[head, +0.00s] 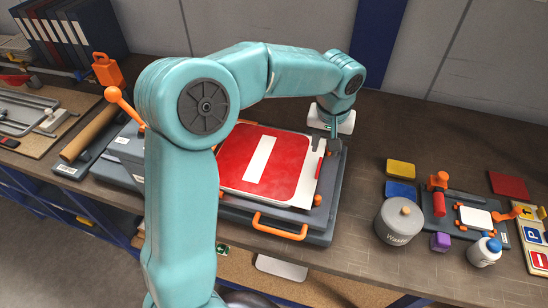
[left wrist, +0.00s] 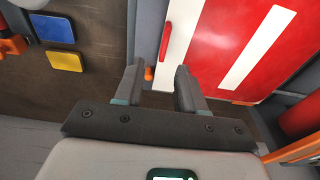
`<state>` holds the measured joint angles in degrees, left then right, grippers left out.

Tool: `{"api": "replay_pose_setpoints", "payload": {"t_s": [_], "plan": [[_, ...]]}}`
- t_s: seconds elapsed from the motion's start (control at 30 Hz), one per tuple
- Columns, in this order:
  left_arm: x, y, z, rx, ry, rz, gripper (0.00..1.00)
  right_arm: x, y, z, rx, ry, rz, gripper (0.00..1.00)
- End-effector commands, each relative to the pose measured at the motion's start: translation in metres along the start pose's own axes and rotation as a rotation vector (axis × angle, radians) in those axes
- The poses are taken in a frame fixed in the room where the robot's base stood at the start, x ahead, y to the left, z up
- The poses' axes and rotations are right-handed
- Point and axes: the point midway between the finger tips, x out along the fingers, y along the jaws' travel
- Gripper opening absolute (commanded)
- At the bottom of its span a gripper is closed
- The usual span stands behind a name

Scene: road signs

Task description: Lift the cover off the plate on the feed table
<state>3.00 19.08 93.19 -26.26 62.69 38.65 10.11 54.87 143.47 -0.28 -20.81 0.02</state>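A flat red panel with a white bar (head: 262,160) lies on the grey feed table (head: 303,216), inside a pale border; it also shows in the left wrist view (left wrist: 215,45). A small red strip (head: 318,169) is on the border's right side, also in the left wrist view (left wrist: 165,42). I cannot tell cover from plate beneath. My left gripper (head: 334,128) points down at the table's far right corner; in the left wrist view (left wrist: 158,70) its fingers are apart with nothing clearly between them. My arm hides the table's left part. My right gripper is not in view.
To the right stand a grey lidded waste pot (head: 398,224), a purple block (head: 440,242), a white bottle (head: 484,252) and a dark clamp fixture (head: 468,212). Yellow (head: 401,168) and blue (head: 399,190) squares lie nearby. An orange handle (head: 279,227) projects at the front.

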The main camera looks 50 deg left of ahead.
Motion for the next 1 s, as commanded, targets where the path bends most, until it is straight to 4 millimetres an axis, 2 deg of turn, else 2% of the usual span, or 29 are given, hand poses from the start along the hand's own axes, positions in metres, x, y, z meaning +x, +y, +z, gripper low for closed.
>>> {"api": "replay_pose_setpoints", "payload": {"t_s": [0.1, 0.33, 0.6, 0.87, 1.0], "plan": [[0.019, 0.000, 0.000, 0.000, -0.002, -0.002, 0.39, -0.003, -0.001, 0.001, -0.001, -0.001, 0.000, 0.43], [0.037, 0.001, -0.001, 0.000, -0.003, -0.002, 0.39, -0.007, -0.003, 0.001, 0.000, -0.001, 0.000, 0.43], [0.077, 0.000, -0.001, -0.001, -0.001, -0.001, 0.39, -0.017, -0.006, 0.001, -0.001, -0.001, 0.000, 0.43], [0.081, 0.000, -0.001, 0.000, 0.001, 0.000, 0.39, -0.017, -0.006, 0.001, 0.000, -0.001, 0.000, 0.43], [0.081, 0.000, -0.001, 0.000, 0.001, 0.000, 0.00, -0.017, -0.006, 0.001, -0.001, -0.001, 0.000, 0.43]]}}
